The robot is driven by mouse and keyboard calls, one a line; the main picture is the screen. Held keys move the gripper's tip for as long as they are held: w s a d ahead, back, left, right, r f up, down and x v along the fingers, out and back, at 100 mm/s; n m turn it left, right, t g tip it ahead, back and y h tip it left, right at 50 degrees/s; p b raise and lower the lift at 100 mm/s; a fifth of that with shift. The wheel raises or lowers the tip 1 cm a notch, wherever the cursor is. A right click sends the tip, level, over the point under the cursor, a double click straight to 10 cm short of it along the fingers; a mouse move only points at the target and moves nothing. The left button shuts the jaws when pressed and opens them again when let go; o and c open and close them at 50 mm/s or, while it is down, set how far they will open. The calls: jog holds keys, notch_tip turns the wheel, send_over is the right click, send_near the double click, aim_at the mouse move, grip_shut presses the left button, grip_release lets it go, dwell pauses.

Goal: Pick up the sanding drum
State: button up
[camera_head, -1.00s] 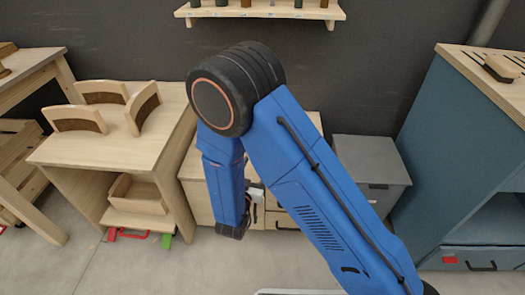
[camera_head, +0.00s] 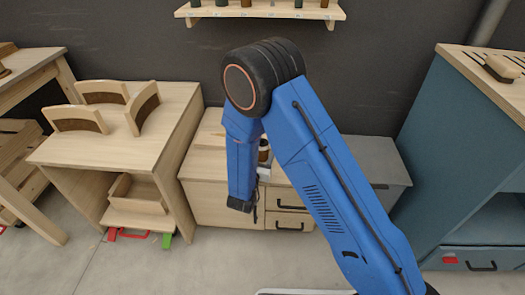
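A small dark brown and tan upright object (camera_head: 264,150), possibly the sanding drum, shows just right of my blue forearm, over the low wooden cabinet (camera_head: 205,165). My arm hides part of it, and I cannot tell for sure what it is. My gripper (camera_head: 264,172) shows only as a small grey-white part beside the forearm, just below that object. Its fingers are hidden, so I cannot see whether they are open or shut, or whether they touch the object.
A wooden table (camera_head: 75,152) with several curved wooden pieces stands at left. A grey cabinet (camera_head: 385,165) adjoins at right, then a tall teal cabinet (camera_head: 440,130) with a sanding block (camera_head: 500,68) on top. A wall shelf (camera_head: 260,12) hangs above. Floor in front is clear.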

jog(key=shift+w, duration=0.1)
jog(key=c, duration=1.3)
jog(key=shift+c, duration=0.2)
jog(key=shift+r, duration=0.15)
